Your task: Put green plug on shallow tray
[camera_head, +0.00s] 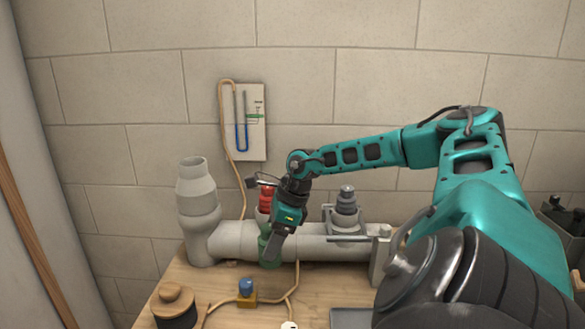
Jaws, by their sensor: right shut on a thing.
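My right gripper (272,248) reaches down from the right in front of the grey pipe and is shut on the green plug (265,244). The plug is at the front of the pipe, partly hidden behind the fingers; I cannot tell whether it is still seated in the pipe. The shallow tray (350,319) is grey, at the bottom edge right of centre, only partly in view and partly hidden by my arm. My left gripper is not in view.
The grey pipe (318,242) runs along the back of the wooden bench (222,284), with a red plug (265,198) and a dark grey fitting (346,201) on top. A blue-topped valve (246,288) and a round wooden-lidded pot (176,302) stand at the front left. A gauge board (252,122) hangs on the wall.

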